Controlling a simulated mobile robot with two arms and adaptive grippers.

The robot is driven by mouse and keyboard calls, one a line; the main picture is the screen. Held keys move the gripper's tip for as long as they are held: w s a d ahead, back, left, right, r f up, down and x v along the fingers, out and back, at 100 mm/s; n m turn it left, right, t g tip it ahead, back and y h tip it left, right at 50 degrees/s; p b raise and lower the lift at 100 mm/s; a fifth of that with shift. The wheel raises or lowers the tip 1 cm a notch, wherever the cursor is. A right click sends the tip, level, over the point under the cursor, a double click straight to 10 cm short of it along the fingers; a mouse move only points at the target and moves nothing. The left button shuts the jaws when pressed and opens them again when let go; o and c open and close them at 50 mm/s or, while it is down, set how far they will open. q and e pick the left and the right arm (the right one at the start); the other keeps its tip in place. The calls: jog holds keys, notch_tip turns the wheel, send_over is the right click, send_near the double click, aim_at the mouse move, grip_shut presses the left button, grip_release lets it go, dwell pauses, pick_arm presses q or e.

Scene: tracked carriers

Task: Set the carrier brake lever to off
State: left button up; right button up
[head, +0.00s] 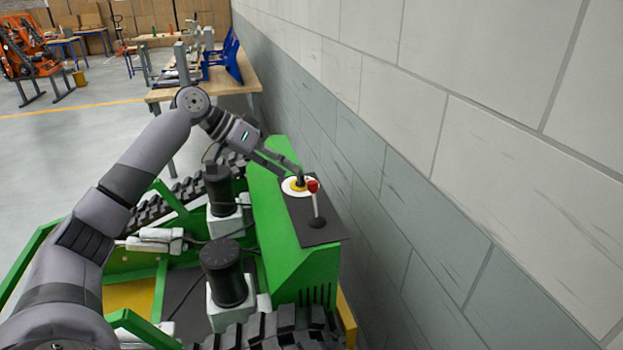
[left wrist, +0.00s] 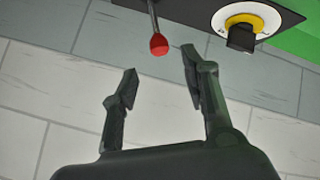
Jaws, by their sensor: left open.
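The brake lever (head: 315,203) is a thin metal rod with a red knob, rising from a dark round base on the black panel (head: 322,235) of the green carrier (head: 265,215). In the left wrist view the red knob (left wrist: 158,44) hangs near the top, ahead of the fingers and between them. My left gripper (head: 297,178) is open and empty beside the lever's knob; it also shows in the left wrist view (left wrist: 160,82). A white disc with a yellow ring and black switch (left wrist: 245,28) sits on the same panel. No right gripper shows.
A block wall (head: 440,150) runs close along the carrier's right side. Black cylinders (head: 229,275) and tracks stand left of the panel. A wooden table (head: 205,88) with a blue part is behind. Open floor lies to the left.

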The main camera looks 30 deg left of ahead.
aim_at(311, 181)
pick_arm(q)
jog(key=p+x, duration=0.1)
jog(key=x, duration=0.7)
jog(key=shift+w+d+f+p, duration=0.1)
jog(key=shift+f+p, duration=0.05)
jog(key=shift+p, duration=0.2)
grip_shut()
dwell(0.4)
